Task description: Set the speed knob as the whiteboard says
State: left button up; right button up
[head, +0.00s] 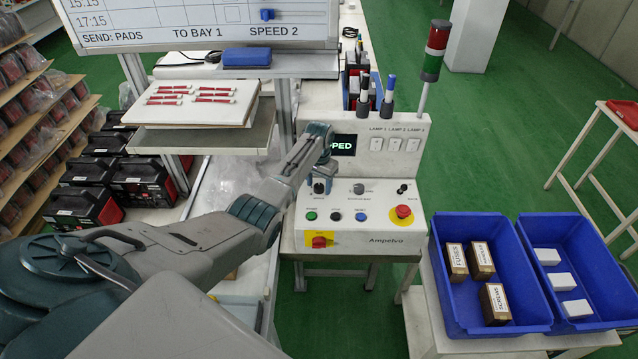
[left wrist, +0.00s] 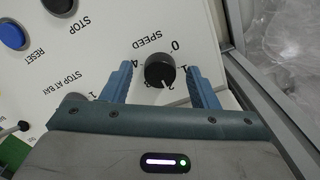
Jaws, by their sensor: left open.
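The whiteboard (head: 200,22) at the top of the head view reads "SEND: PADS", "TO BAY 1", "SPEED 2". The black speed knob (left wrist: 160,70) is on the white control panel (head: 377,239), with a scale marked 0 to 4 around it. My left gripper (left wrist: 160,82) is open, with one blue finger on each side of the knob and a gap visible at each side. A small white mark shows at the knob's lower edge, near the 2; its exact setting is hard to tell. In the head view, my left gripper (head: 320,181) is over the panel's left part. My right gripper is not in view.
The stop-at-bay knob (head: 358,188), a blue button (head: 361,216) and a red mushroom button (head: 403,211) are close by on the panel. A display (head: 344,145), partly hidden by my arm, shows "PED". Blue bins (head: 440,290) with boxes stand at the right.

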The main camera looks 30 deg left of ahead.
aim_at(319, 186)
pick_arm(q)
notch_tip(319, 186, up, 11)
jog(key=b, duration=0.3)
jog(key=shift+f, duration=0.1)
dwell(0.6)
